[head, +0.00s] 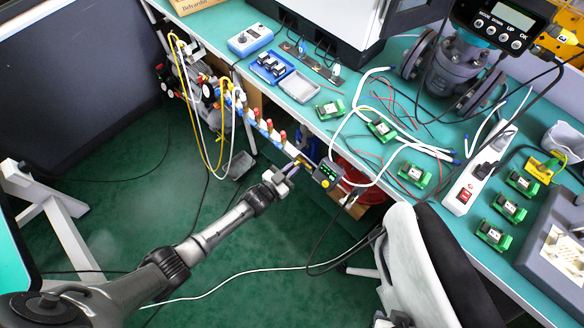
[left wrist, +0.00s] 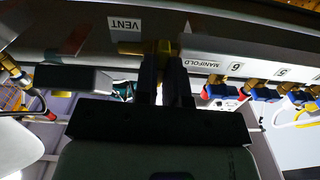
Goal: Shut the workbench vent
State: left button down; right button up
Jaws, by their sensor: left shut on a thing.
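The workbench vent shows in the left wrist view as a brass fitting (left wrist: 130,47) beside an upside-down VENT label (left wrist: 124,24), on the rail under the bench edge. My left gripper (left wrist: 165,68) is shut on the vent valve's handle, with its two dark fingers upright in front of the brass body. The fingers hide most of the handle, so its angle cannot be told. In the head view my left gripper (head: 297,166) reaches up to the bench's front edge, just left of a small gauge with a green display (head: 327,173). My right gripper is not in view.
A manifold rail with red and blue valves (head: 268,128) runs left of the gripper; its MANIFOLD label (left wrist: 202,65) shows near the fingers. White and yellow hoses (head: 205,130) hang from it. An office chair (head: 430,265) stands to the right. Open green floor (head: 250,245) lies below my arm.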

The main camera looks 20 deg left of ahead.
pick_arm(q)
jog(key=shift+n, duration=0.6)
jog(key=c, duration=1.2)
grip_release()
jog(key=shift+s, duration=0.1)
jog(key=p+v, duration=0.3)
jog(key=v, duration=1)
jog(key=shift+s+a, duration=0.25)
